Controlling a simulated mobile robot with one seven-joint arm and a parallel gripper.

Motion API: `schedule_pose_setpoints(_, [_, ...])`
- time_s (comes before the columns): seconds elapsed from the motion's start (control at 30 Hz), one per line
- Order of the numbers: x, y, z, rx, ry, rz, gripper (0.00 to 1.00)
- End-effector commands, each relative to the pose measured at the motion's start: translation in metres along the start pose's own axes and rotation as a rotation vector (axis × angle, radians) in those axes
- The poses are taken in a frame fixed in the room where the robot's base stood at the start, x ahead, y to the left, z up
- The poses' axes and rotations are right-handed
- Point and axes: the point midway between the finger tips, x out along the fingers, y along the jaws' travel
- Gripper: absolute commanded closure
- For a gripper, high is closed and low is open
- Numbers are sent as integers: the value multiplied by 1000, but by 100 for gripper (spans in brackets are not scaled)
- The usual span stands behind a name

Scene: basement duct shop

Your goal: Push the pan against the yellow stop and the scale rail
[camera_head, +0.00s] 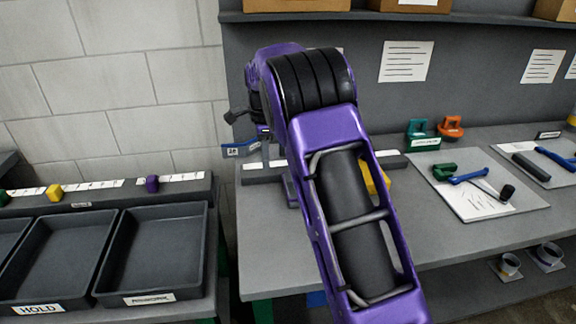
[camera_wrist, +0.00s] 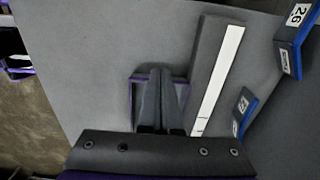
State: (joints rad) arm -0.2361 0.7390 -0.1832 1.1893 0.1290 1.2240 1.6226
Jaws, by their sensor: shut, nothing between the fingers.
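My gripper (camera_wrist: 160,75) points down with its fingers shut together and empty. A small grey, purple-edged shape, seemingly the pan (camera_wrist: 135,92), lies around and behind the fingertips; whether they touch it is unclear. Its purple edge also shows in the head view (camera_head: 292,192), mostly hidden by my arm. The scale rail (camera_wrist: 207,75), a dark bar with a white strip, lies just right of the pan in the wrist view; any gap is too small to tell. In the head view the rail (camera_head: 262,174) runs behind my arm. The yellow stop (camera_head: 378,176) is partly hidden by my arm.
Blue-edged number tags (camera_wrist: 295,38) stand beyond the rail. Dark trays (camera_head: 152,255) sit on a bench at left. Green and orange tools (camera_head: 450,127) and a clipboard sheet (camera_head: 482,195) lie on the right of the table. Bare grey tabletop (camera_wrist: 100,60) lies left of the pan.

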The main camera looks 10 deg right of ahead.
Motion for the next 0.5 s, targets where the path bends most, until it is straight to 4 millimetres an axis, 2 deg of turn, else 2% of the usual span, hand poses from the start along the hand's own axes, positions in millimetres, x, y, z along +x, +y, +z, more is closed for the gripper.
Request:
schedule_pose_setpoints(0.17, [25,2,1,8,-4,8,100])
schedule_pose_setpoints(0.5, [97,1,0,6,-2,6,100])
